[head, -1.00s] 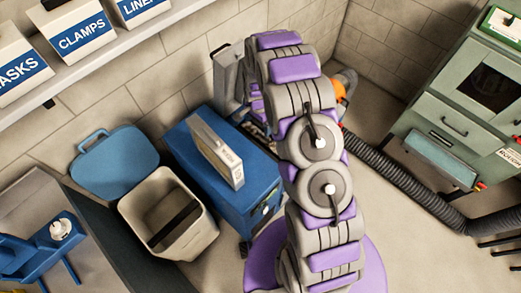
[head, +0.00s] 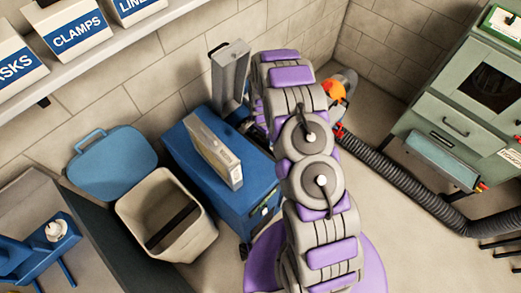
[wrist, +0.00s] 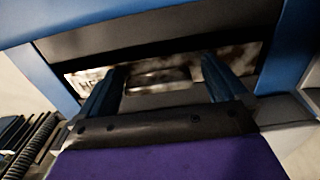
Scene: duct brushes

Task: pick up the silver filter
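My gripper (wrist: 162,68) shows in the wrist view with its two dark blue fingers apart, in front of a wide opening in a blue-framed housing (wrist: 65,95). In the opening is a pale, brown-stained panel (wrist: 85,80) with partly hidden lettering and a greyish block between the fingers; this may be the silver filter, but I cannot be sure. I see nothing gripped. In the head view a pale framed filter (head: 213,150) with a printed label stands on edge on the blue machine (head: 240,195). My arm hides my gripper there.
A grey upright panel (head: 230,78) rises behind the blue machine. An open cream bin (head: 190,240) stands left of it, its blue lid (head: 110,165) beside it. A black hose (head: 400,180) runs right to a green cabinet (head: 460,120).

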